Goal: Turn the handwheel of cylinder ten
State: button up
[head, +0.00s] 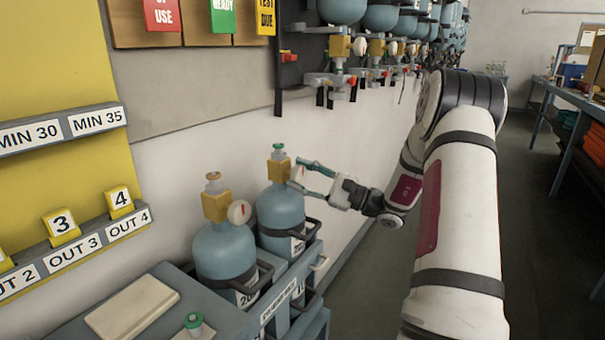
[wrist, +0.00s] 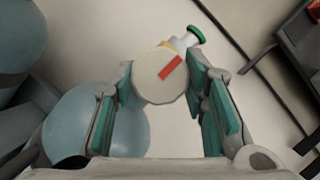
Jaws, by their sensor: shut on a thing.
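Two blue-grey cylinders stand in the rack. The farther one (head: 281,208) has a yellow valve block (head: 279,169), a green top knob (head: 278,148) and a cream round wheel with a red mark, seen face-on in the wrist view (wrist: 153,80). My gripper (head: 309,174) reaches in from the right and is shut on this wheel, one teal-padded finger on each side (wrist: 162,78). The red mark slants from lower left to upper right in the wrist view. The green knob (wrist: 196,34) shows just beyond the fingertips. The cylinder's label is partly hidden, so its number is unreadable.
The nearer cylinder (head: 225,251) has its own cream disc (head: 239,212) and tan top knob. A dark handle frame (head: 312,226) surrounds the farther cylinder. A grey bench top holds a beige pad (head: 132,306) and a green-topped piece (head: 194,322). Floor at right is clear.

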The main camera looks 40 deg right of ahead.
dwell(0.3)
jog(key=o, duration=1.2)
jog(key=shift+c, duration=0.2)
jog(key=v, duration=1.2)
